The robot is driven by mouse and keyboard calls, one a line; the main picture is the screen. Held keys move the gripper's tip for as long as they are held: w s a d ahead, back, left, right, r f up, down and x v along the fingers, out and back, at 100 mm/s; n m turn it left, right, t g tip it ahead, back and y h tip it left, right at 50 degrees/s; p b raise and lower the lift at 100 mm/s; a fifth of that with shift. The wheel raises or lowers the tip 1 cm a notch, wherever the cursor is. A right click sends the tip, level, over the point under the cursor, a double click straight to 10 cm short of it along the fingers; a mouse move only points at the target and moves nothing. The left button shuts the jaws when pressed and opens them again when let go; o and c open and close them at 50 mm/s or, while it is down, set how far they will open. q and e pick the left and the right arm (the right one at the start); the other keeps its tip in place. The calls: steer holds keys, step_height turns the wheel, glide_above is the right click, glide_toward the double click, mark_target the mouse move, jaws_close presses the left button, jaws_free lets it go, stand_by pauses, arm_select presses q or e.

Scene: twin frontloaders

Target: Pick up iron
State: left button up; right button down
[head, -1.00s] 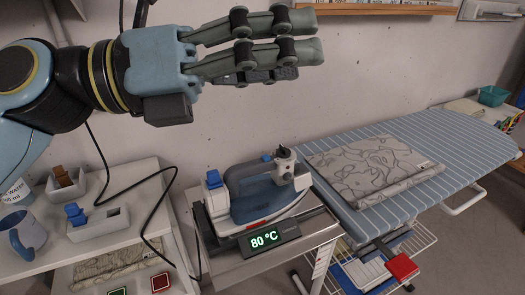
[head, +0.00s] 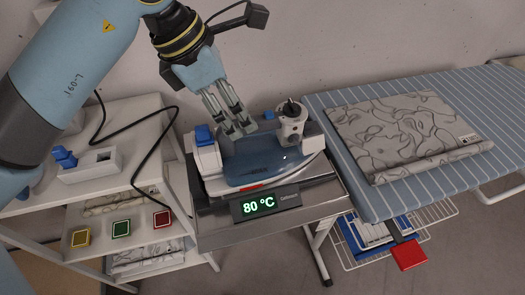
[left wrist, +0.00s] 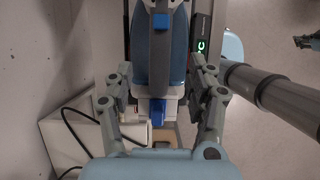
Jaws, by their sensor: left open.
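The iron (head: 262,160), blue-grey with white parts and a blue button, lies on a dark base with a green "80 °C" display (head: 265,204), on a metal side stand. My left gripper (head: 238,128) is open and points down over the back of the iron in the head view. In the left wrist view the iron (left wrist: 165,62) runs up the middle, between the two spread fingers of the left gripper (left wrist: 164,88). I cannot tell whether the fingers touch it.
A striped ironing board (head: 352,172) with a folded patterned cloth (head: 405,135) stands at the right. A white shelf unit (head: 100,190) stands at the left, with a black cable (head: 150,150) across it. The wall is close behind the iron.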

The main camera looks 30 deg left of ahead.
mark_target(265, 143)
arm_select(q)
steer(key=shift+p+x, duration=0.6)
steer(key=shift+x, duration=1.65)
steer(key=shift+w+d+f, duration=0.1)
steer(key=shift+w+d, duration=0.05)
steer(key=shift+w, duration=0.05)
steer(key=shift+s, duration=0.1)
steer(key=shift+c, duration=0.8)
steer(key=c, duration=0.9)
jaws_close()
arm_select(e)
steer(key=w+r, duration=0.1)
steer(key=w, duration=0.2)
steer(key=shift+r+t, duration=0.3)
steer(key=shift+r, duration=0.05)
